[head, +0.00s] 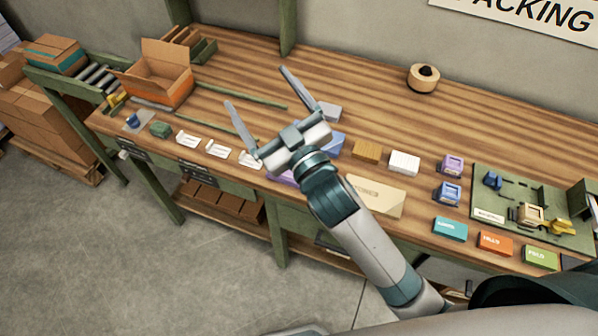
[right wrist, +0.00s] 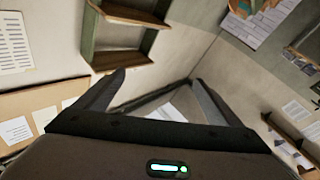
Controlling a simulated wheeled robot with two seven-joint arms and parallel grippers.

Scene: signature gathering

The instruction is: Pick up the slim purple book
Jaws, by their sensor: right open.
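A purple item (head: 283,178), perhaps the slim purple book, lies at the table's front edge, mostly hidden behind my right gripper and wrist. A blue-violet block (head: 335,144) shows just right of the gripper, also partly covered. My right gripper (head: 257,88) is open and empty, its fingers spread and pointing toward the back of the table, apparently above it. In the right wrist view the open fingers (right wrist: 160,78) show walls and shelves with nothing between them up close; no book is seen there. My left gripper is not in view.
The wooden table (head: 350,90) has free room at the back. An open cardboard box (head: 155,85) stands at left. White cards (head: 217,149), a tan envelope (head: 376,196), a white box (head: 404,163) and a green tray (head: 490,208) line the front. A round wooden object (head: 423,82) sits behind.

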